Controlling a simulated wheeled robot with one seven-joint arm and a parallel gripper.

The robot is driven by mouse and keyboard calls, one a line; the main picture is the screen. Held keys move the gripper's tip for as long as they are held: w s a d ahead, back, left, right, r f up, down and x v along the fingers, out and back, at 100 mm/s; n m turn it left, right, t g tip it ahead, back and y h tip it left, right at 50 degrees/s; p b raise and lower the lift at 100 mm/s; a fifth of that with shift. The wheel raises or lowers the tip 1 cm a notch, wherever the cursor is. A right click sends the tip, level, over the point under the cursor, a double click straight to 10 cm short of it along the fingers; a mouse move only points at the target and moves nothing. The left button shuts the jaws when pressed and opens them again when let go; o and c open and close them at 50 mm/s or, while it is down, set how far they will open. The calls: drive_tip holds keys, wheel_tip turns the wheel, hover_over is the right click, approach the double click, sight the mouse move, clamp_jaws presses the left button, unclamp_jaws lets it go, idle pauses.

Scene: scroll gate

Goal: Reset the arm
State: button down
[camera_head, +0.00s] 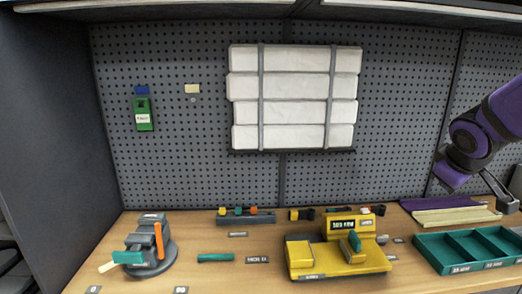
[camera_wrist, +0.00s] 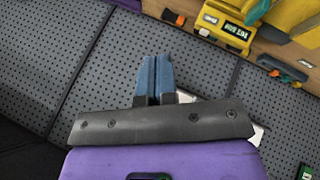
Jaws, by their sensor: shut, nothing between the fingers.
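My gripper (camera_wrist: 153,72) shows in the wrist view with its two blue fingers pressed together and nothing between them. It hangs in the air, clear of the bench, with pegboard behind it. In the head view my purple arm enters at the right edge, above the right part of the bench; the fingertips cannot be made out there. The yellow machine (camera_head: 338,262) with a dark display stands on the bench, left of my arm. It also shows at the top right of the wrist view (camera_wrist: 290,18), apart from my fingers.
White slats (camera_head: 292,85) with two grey straps hang on the pegboard (camera_head: 180,170). A grey device (camera_head: 150,258) with an orange lever stands on the bench at left. A teal tray (camera_head: 470,250) lies at right, near purple and yellow strips (camera_head: 455,216). A green tag (camera_head: 143,115) hangs at left.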

drive_tip(key=s+a+r+m+y, duration=0.2)
drive_tip(key=s+a, duration=0.3)
drive_tip(key=s, duration=0.4)
drive_tip(key=s+a+r+m+g+y, duration=0.1)
drive_tip(key=s+a+r+m+y, duration=0.1)
drive_tip(key=s+a, duration=0.4)
drive_tip(key=s+r, duration=0.1)
drive_tip(key=s, duration=0.2)
drive_tip(key=shift+a+r, duration=0.3)
drive_tip(key=shift+r, duration=0.1)
